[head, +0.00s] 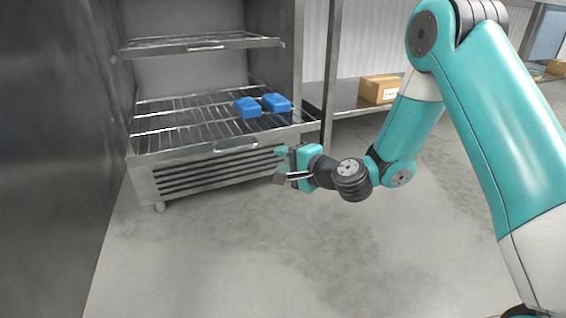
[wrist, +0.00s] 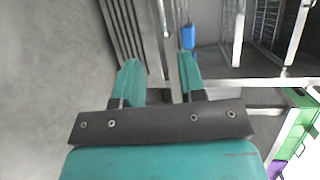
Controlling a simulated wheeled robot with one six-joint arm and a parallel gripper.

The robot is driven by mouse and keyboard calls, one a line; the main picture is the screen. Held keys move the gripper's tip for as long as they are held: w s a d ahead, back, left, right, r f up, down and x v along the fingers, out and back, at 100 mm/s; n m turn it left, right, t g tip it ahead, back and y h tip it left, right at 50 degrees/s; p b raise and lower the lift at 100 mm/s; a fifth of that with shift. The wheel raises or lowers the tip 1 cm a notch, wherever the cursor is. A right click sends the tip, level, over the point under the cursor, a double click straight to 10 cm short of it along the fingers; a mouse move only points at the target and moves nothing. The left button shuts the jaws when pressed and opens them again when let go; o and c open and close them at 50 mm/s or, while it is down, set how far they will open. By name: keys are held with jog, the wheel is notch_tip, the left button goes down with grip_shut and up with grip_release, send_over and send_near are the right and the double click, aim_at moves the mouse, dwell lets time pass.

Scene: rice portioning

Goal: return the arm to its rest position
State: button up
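My gripper (head: 281,165) hangs in front of the cabinet's lower front edge, off the shelf and above the floor. Its two teal fingers stand apart with nothing held between them; they also show in the wrist view (wrist: 159,82). My arm reaches in from the right and is bent, with the wrist low. Two blue containers, a left one (head: 247,107) and a right one (head: 276,102), sit side by side on the lower wire rack. A blue item (wrist: 188,37) shows beyond the fingers in the wrist view.
The open steel cabinet (head: 215,145) has an upper rack (head: 200,42) and a lower rack (head: 165,120). A cardboard box (head: 380,89) lies on a steel shelf at right. The floor (head: 240,250) in front is clear. Green (wrist: 297,135) and purple (wrist: 275,169) things edge the wrist view.

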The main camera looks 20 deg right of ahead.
jog(key=shift+a, duration=0.25)
jog(key=s+a+r+n+g+y+p, duration=0.1)
jog(key=s+a+r+n+g+p, duration=0.4)
jog(key=s+r, duration=0.35)
jog(key=s+a+r+n+g+y+p, duration=0.1)
jog(key=s+a+r+n+g+p, duration=0.25)
jog(key=s+r+n+p, duration=0.5)
jog(key=s+d+r+n+g+h+p, duration=0.35)
jog(key=s+r, duration=0.25)
jog(key=s, duration=0.2)
jog(key=s+d+r+n+g+h+p, duration=0.25)
jog(key=s+d+r, duration=0.2)
jog(key=s, duration=0.35)
notch_tip(320, 180, up, 38)
jog(key=p, duration=3.6)
jog(key=shift+a+t+p, duration=0.2)
jog(key=shift+t+p, duration=0.15)
